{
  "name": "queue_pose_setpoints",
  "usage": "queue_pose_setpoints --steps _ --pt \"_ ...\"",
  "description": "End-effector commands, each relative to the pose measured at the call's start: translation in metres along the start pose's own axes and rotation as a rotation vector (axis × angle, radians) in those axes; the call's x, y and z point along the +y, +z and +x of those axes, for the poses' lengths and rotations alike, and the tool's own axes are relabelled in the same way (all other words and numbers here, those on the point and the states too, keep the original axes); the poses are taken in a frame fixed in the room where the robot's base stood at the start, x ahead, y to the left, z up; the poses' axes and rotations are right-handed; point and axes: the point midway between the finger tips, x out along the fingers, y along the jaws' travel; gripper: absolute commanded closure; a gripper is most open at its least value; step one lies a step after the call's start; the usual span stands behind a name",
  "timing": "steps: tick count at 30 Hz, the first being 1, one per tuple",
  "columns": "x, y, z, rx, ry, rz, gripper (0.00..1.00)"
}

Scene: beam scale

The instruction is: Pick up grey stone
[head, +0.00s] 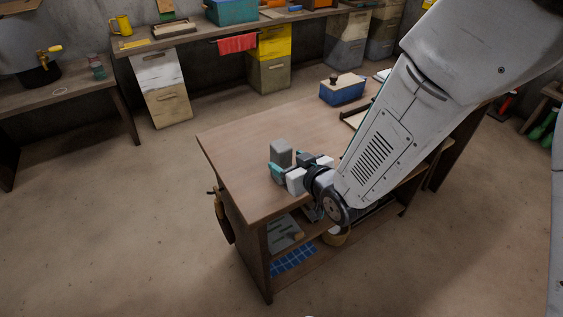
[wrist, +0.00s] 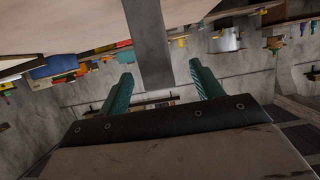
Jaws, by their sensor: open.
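The grey stone (head: 281,151) is a plain, upright block on the wooden workbench (head: 240,150), near its front left part. My gripper (head: 289,164) is low over the bench, on the near side of the stone, its teal fingers spread. In the wrist view the stone (wrist: 150,45) hangs down from the top, as that view looks inverted. It lies in the gap between the two open fingers (wrist: 160,72), with room on both sides. Whether the fingertips reach past its sides is not clear. The stone's lower part is partly hidden by the gripper in the head view.
A blue box (head: 342,91) with a pale lid stands at the far part of the bench, by a dark-edged tray partly behind my arm. The bench left of the stone is clear. Shelves below hold a blue checked cloth (head: 293,262) and a basket (head: 336,237).

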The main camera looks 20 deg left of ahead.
Motion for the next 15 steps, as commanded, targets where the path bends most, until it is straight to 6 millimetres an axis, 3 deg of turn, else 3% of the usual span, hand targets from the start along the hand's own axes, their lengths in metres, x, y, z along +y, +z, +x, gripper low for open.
queue_pose_setpoints --steps 9,15 --pt "0.005 -0.004 0.044 0.0 0.001 0.0 0.34" --pt "0.005 -0.004 0.054 0.0 0.001 0.0 0.34"
